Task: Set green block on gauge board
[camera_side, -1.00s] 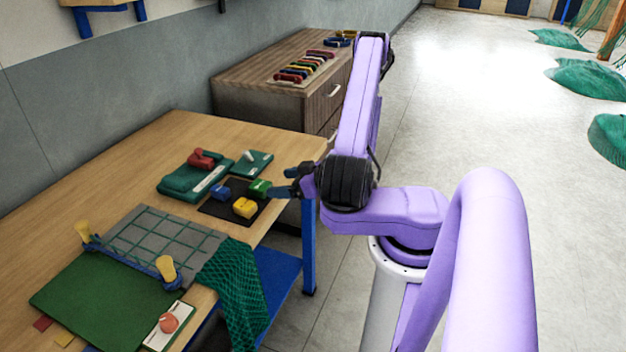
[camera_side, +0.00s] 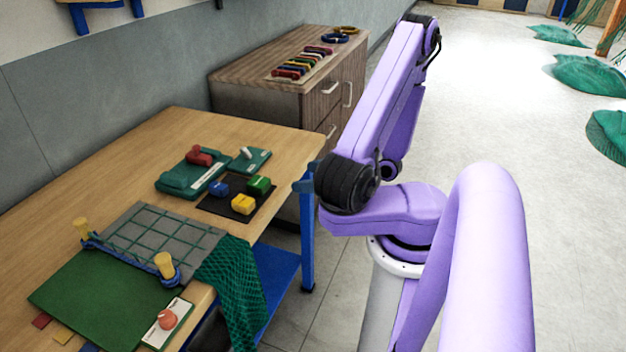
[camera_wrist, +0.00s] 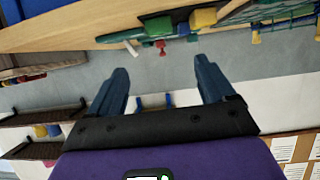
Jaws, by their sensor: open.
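The green block (camera_side: 258,185) sits on a dark square mat (camera_side: 232,208) near the table's right edge, beside a blue block (camera_side: 218,188) and a yellow block (camera_side: 243,203). I cannot tell for sure which board is the gauge board; a grey board with a green grid (camera_side: 200,236) lies nearer the camera. In the wrist view, my gripper (camera_wrist: 160,80) is open and empty, with a clear gap between its blue fingers. The green block (camera_wrist: 157,24) shows beyond the fingers, apart from them. In the side view my arm hides most of the gripper.
A red-handled piece (camera_side: 200,156) lies on a green case (camera_side: 185,180) behind the mat. Yellow posts (camera_side: 165,265) stand at the grid board's near side. A green net (camera_side: 228,280) hangs over the table edge. A wooden cabinet (camera_side: 255,105) stands behind.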

